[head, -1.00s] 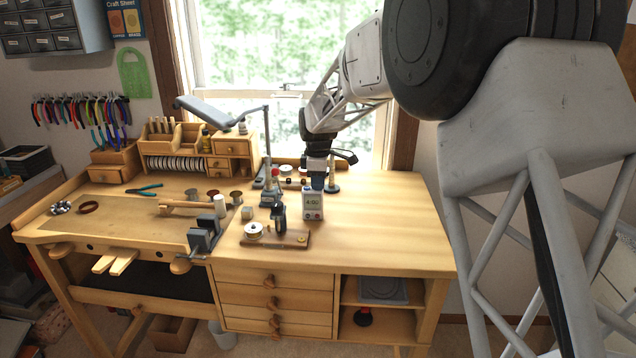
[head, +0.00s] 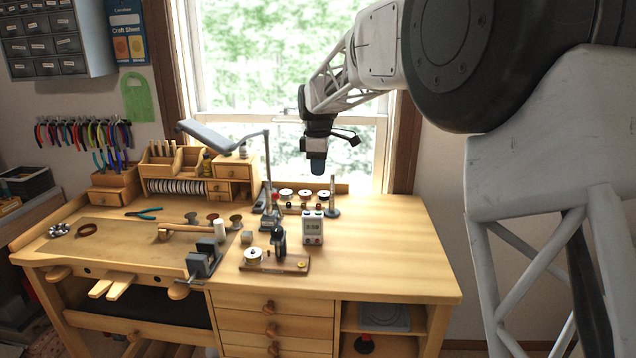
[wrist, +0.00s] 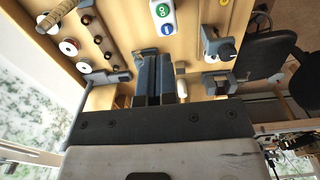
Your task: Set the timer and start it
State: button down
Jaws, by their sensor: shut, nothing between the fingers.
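The small white timer (head: 313,228) stands upright on the right half of the bench, its display facing me; the digits are too small to read now. Red and dark marks show on its front below the display. In the wrist view the timer (wrist: 153,19) is at the top edge, partly cut off, with a green button and a blue button showing. My gripper (head: 317,170) is shut and empty, well above the bench and the timer, in front of the window. Its fingers (wrist: 150,54) also show in the wrist view, pointing toward the bench, apart from the timer.
A wooden board with a white spool (head: 254,254) and a dark clamp-like tool lies left of and nearer than the timer. A rack of spools (head: 303,195) and a lamp stand (head: 268,190) are behind. A vise (head: 204,257) sits at the front edge. Bench right of the timer is clear.

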jog(key=shift+r, duration=0.8)
jog(key=s+d+r+m+t, duration=0.15)
jog(key=s+d+m, duration=0.25)
jog(key=s+d, duration=0.65)
jog(key=s+d+r+m, duration=0.2)
jog(key=s+d+m, duration=0.4)
jog(key=s, duration=0.7)
jog(key=s+d+f+m, duration=0.2)
jog(key=s+d+f, duration=0.1)
jog(key=s, duration=0.6)
jog(key=s+d+f+m, duration=0.3)
jog(key=s+f, duration=0.1)
jog(key=s, duration=0.5)
jog(key=s+d+f+m+t, duration=0.1)
jog(key=s+d+f+m, duration=0.2)
jog(key=s, duration=0.7)
jog(key=shift+d+f, duration=0.55)
jog(key=shift+d, duration=0.05)
